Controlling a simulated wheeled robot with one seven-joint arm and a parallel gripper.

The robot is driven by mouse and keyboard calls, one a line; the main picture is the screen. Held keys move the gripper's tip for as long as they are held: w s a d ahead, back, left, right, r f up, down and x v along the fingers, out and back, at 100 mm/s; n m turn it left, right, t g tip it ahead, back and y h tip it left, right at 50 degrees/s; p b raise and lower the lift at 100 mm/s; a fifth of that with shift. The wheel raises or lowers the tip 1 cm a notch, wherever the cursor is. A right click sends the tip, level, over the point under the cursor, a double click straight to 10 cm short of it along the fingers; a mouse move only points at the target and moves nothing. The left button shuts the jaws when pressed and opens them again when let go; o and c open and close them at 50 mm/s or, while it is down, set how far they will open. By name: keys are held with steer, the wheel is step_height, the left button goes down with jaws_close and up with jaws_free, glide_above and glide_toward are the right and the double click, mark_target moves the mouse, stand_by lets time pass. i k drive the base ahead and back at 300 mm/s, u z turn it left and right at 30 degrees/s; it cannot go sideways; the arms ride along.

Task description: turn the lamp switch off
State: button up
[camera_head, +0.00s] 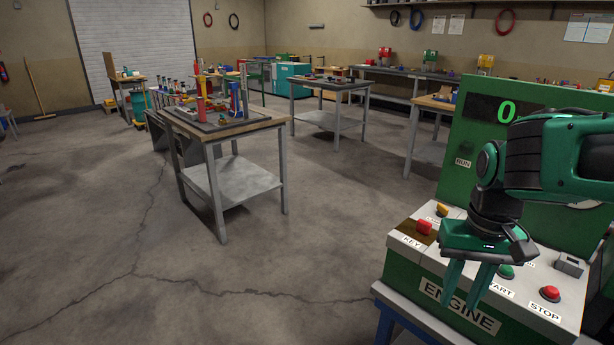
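The engine control box (405,262) is green with a pale sloped top, at the lower right. My gripper (459,302) hangs in front of it, fingers pointing down with a clear gap and nothing between them. No label reading "lamp" is legible. A yellow knob (442,210) sits at the top's far left, beside a partly covered label. A grey block-like control (570,265) sits at the right; I cannot tell which is the lamp switch. My gripper and arm hide the middle of the top.
On the top are a red key piece (425,228), a green start button (505,271) and a red stop button (550,293). A green panel (466,140) showing "0" stands behind my arm. A workbench (228,128) stands left; the floor between is clear.

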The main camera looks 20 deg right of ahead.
mark_target(443, 212)
steer(key=z, duration=1.25)
steer(key=k, duration=1.3)
steer(key=u, duration=0.7)
steer(key=i, duration=1.8)
steer(key=z, duration=0.55)
